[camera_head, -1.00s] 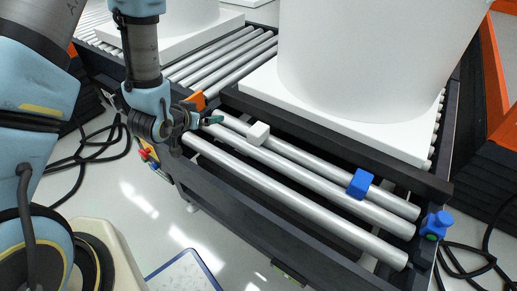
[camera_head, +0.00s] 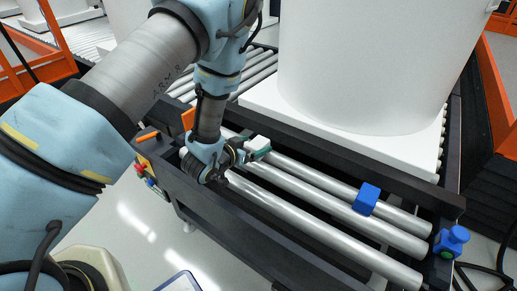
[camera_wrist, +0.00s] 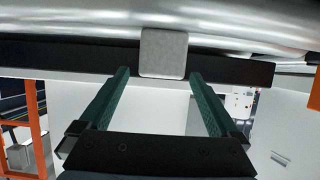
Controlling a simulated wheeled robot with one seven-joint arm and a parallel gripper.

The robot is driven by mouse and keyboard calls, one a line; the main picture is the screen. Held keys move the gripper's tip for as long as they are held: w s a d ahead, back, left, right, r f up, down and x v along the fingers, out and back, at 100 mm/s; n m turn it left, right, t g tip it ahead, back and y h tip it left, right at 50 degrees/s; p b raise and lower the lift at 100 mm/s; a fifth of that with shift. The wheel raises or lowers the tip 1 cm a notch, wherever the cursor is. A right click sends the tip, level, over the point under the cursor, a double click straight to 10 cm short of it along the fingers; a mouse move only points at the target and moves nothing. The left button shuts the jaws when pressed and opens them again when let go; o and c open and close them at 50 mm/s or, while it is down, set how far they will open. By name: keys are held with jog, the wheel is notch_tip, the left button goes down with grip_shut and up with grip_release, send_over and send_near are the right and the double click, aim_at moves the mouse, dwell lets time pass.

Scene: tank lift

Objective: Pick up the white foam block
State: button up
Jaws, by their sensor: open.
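The white foam block (camera_head: 257,142) rests on the metal rollers, beside the white platform under the large tank. In the head view my gripper (camera_head: 262,154) is right at it, and its fingers partly cover the block. In the wrist view the block (camera_wrist: 164,53) shows as a grey square just beyond the fingertips, centred slightly right of the middle between them. My gripper (camera_wrist: 158,75) is open, with its two green fingers apart. Whether the fingers reach past the near face of the block, I cannot tell.
A blue block (camera_head: 366,198) sits on the rollers to the right. The large white tank (camera_head: 375,65) rises just behind the rollers. The dark conveyor frame (camera_head: 270,235) runs along the front.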

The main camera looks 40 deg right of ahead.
aim_at(257, 143)
jog(key=shift+x, duration=1.5)
jog(key=shift+c, duration=0.3)
jog(key=c, duration=1.4)
